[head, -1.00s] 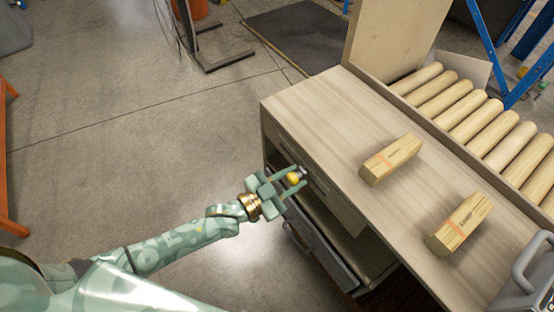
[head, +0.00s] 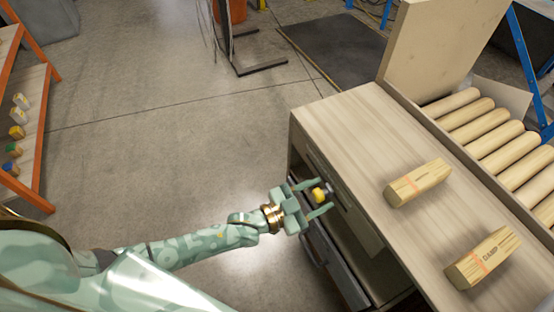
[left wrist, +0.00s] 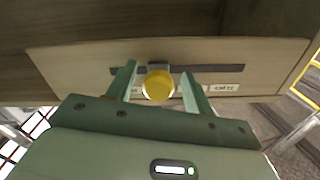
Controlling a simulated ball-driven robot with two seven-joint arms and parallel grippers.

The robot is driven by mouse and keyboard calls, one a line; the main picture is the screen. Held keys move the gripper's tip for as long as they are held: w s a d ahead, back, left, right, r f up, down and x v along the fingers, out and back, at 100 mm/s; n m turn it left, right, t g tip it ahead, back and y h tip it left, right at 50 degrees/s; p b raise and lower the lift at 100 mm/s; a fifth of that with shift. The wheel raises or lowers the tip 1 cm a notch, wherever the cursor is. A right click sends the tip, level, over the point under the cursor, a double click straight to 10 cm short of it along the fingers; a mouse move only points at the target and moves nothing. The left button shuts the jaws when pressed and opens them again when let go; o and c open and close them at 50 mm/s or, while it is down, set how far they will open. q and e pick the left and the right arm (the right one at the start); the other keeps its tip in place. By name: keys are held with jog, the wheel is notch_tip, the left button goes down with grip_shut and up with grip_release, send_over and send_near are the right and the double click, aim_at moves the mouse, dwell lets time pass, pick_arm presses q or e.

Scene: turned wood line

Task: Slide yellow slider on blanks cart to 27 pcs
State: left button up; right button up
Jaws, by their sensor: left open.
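The yellow slider (head: 319,194) is a small round knob on the side face of the wooden cart (head: 345,115). In the left wrist view the yellow slider (left wrist: 158,85) sits in front of a dark horizontal slot (left wrist: 205,70) in a wooden panel. White labels (left wrist: 223,88) lie below the slot; their print is too small to read surely. My left gripper (head: 319,198) is open, with one finger on each side of the knob. In the left wrist view its fingers (left wrist: 158,82) stand apart from the knob, with gaps on both sides. My right gripper is not in view.
Two wooden blocks (head: 418,183) (head: 483,258) lie on the cart top. Several wooden rollers (head: 495,145) line its right side. A grey drawer (head: 335,265) is below the slot panel. An orange shelf (head: 35,140) stands at far left. The floor between is clear.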

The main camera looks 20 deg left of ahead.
pick_arm(q)
jog(key=p+v, duration=0.3)
jog(key=v, duration=1.3)
jog(key=shift+a, duration=0.15)
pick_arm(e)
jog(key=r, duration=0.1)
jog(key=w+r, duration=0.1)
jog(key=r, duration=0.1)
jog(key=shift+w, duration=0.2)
